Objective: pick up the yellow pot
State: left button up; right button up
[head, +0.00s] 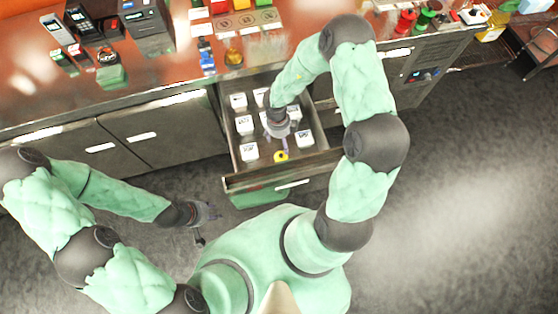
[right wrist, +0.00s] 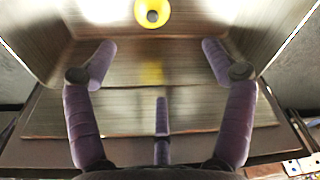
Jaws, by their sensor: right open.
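The small yellow pot (head: 281,156) stands in the open drawer (head: 238,182), near its front wall. In the right wrist view the yellow pot (right wrist: 152,12) is cut by the top edge, with a dark centre. My right gripper (head: 281,136) reaches down into the drawer just behind the pot. In the right wrist view its purple fingers (right wrist: 158,62) are spread apart with nothing between them, and the pot lies beyond them. My left gripper (head: 207,213) hangs over the floor left of the drawer; its fingers are too small to judge.
Several white labelled containers (head: 244,124) stand in the drawer around my right gripper. The drawer's metal walls are close on both sides. The counter (head: 180,75) above holds a black machine (head: 147,27), a green-lidded item and small jars. The floor (head: 450,200) at right is clear.

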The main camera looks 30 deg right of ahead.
jog(key=b, duration=0.4)
send_over(282, 155)
jog(key=f, duration=0.4)
jog(key=w+f, duration=0.1)
jog(key=f, duration=0.1)
jog(key=f+b, duration=0.2)
jog(key=f, duration=0.1)
jog(key=f+b, duration=0.1)
jog(key=f, duration=0.1)
jog(key=shift+s+f, duration=0.2)
jog(key=shift+s, duration=0.15)
jog(key=f+b, duration=0.2)
jog(key=f, duration=0.1)
jog(key=f+b, duration=0.1)
jog(key=f, duration=0.1)
jog(key=shift+a+f+b, duration=0.1)
jog(key=shift+a+b, duration=0.15)
jog(key=shift+b, duration=0.05)
jog(key=shift+c, duration=0.6)
pick_arm(q)
notch_tip(282, 155, down, 12)
pick_arm(e)
jog(key=c, duration=1.3)
